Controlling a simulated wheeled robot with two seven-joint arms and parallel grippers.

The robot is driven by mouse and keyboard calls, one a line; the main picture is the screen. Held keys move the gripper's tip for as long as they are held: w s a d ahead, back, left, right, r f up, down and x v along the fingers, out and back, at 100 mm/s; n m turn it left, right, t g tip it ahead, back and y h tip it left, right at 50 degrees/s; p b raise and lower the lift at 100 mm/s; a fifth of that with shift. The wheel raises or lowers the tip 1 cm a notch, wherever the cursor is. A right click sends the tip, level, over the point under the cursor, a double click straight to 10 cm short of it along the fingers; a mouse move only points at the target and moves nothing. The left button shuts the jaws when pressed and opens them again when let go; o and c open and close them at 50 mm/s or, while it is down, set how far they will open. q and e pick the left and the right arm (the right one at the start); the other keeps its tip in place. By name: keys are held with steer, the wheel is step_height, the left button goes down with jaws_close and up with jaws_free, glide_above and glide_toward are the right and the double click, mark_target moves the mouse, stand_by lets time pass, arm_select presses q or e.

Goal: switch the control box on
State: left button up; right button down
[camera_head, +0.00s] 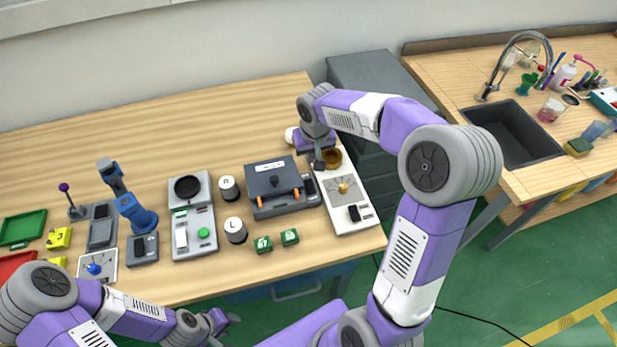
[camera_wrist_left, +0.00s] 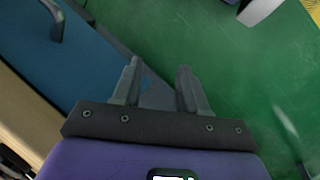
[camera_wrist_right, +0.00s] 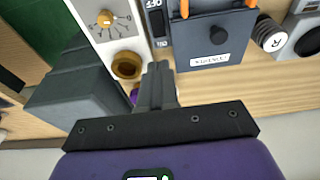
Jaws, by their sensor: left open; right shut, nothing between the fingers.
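A white panel box (camera_head: 356,218) stands at the right end of the table, with an orange knob (camera_head: 343,188), a black rocker switch (camera_head: 354,213) and a brown round cup (camera_head: 331,158). The panel (camera_wrist_right: 122,33), knob (camera_wrist_right: 105,18) and cup (camera_wrist_right: 126,65) also show in the right wrist view; the rocker is outside that view. Which box is the control box is not readable. My right gripper (camera_head: 319,164) is shut and empty, pointing down beside the cup, between panel and dark box. Its fingers (camera_wrist_right: 157,68) show closed. My left gripper (camera_head: 228,322) is open and empty off the table's front edge.
A dark box with orange handles (camera_head: 275,183) stands left of the panel. A scale-like device (camera_head: 194,228), L and R cylinders (camera_head: 235,230), green cubes (camera_head: 290,237) and a blue-knob box (camera_head: 95,267) are further left. Grey drawers (camera_head: 375,70) stand behind; a sink (camera_head: 510,132) is right.

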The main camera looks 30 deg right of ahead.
mark_target(308, 182)
steer(key=shift+f, duration=0.1)
steer(key=b+x, duration=0.2)
steer(key=x, duration=1.1)
steer(key=shift+f, duration=0.4)
arm_select(q)
step_height(308, 182, down, 2)
steer(key=shift+f, duration=0.15)
arm_select(e)
steer(key=shift+w, duration=0.1)
